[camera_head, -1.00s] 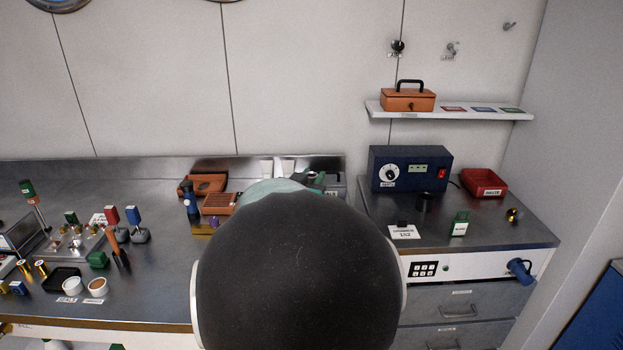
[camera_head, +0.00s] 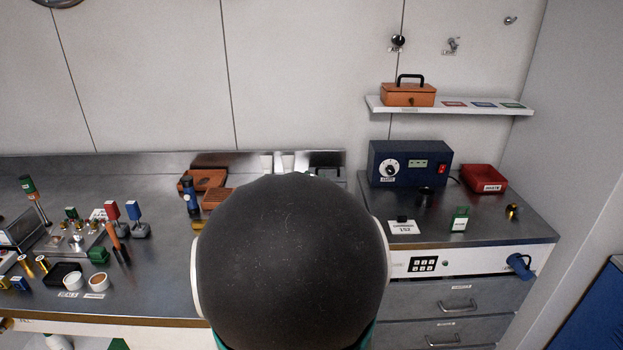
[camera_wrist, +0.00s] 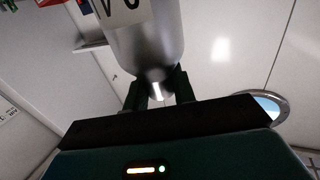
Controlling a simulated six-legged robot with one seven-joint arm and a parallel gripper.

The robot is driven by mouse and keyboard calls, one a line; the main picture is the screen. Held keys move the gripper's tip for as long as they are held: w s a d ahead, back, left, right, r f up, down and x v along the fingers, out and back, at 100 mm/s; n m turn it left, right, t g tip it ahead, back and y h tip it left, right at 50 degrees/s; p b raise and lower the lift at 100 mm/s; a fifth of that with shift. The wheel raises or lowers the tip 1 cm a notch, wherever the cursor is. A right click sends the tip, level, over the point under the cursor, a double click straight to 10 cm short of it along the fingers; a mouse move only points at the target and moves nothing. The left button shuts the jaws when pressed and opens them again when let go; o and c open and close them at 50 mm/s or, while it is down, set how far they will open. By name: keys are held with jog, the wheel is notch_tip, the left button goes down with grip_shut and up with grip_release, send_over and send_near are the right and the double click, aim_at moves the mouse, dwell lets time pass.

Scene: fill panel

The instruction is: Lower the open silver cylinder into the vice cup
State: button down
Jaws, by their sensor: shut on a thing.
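The silver cylinder (camera_wrist: 146,50) fills the upper middle of the wrist view, with a pale label bearing dark marks on its side. A narrower shiny part (camera_wrist: 155,90) of it sits between the dark fingers of my gripper (camera_wrist: 160,92). My gripper is shut on the cylinder. Its open mouth cannot be made out. In the head view my own dark rounded arm link covers the middle of the bench, hiding the gripper and cylinder. I cannot see the vice cup in either view.
The bench (camera_head: 150,265) has small parts and white cups on the left. An orange-brown block (camera_head: 217,198) and a blue bottle (camera_head: 189,195) stand beside my arm.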

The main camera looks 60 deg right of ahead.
jog(key=shift+f, duration=4.05)
jog(key=c, duration=1.1)
grip_release()
jog(key=shift+f, duration=0.1)
jog(key=shift+a, duration=0.2)
